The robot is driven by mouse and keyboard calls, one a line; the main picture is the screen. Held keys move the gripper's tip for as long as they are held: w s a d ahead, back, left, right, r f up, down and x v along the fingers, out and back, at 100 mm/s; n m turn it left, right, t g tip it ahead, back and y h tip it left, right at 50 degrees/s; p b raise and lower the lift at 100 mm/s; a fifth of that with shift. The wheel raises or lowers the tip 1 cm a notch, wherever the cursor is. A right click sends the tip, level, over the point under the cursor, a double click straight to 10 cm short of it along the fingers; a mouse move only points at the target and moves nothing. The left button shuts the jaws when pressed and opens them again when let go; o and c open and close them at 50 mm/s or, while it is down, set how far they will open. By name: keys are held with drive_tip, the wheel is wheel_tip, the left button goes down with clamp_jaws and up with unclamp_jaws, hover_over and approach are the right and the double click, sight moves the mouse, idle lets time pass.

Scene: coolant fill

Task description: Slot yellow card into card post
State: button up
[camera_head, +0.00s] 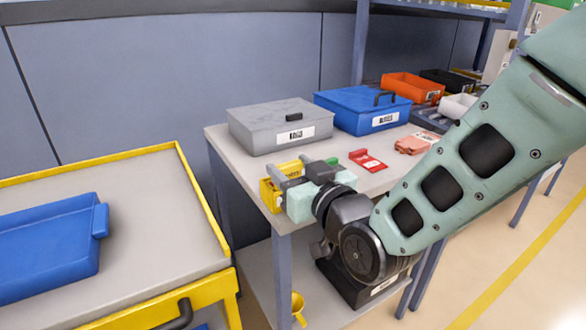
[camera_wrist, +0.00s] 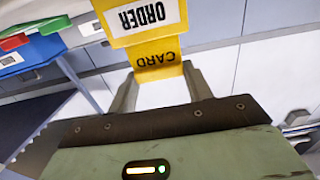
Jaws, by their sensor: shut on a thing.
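The yellow card (camera_wrist: 155,52) is in my gripper (camera_wrist: 158,72) in the wrist view. The fingers are shut on its narrow end, printed CARD. Its wider part has a white label reading ORDER and runs out of the top of the picture. In the head view my gripper (camera_head: 291,178) is at the near left corner of the grey-topped table, with yellow between and beside its fingers. I cannot tell there where the card ends and other yellow parts begin. I cannot make out the card post for sure in either view.
A red card (camera_head: 367,161) lies on the table (camera_head: 226,143), right of my gripper. A grey case (camera_head: 280,126) and a blue case (camera_head: 362,110) stand behind. An orange bin (camera_head: 412,87) is further back. A yellow-edged cart with a blue tray (camera_head: 45,245) stands left, across a gap.

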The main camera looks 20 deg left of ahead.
drive_tip(key=o, duration=1)
drive_tip(key=b+v, duration=1.4)
drive_tip(key=v, duration=0.3)
drive_tip(key=shift+s, duration=0.2)
drive_tip(key=shift+d+f, duration=0.1)
drive_tip(key=shift+d, duration=0.05)
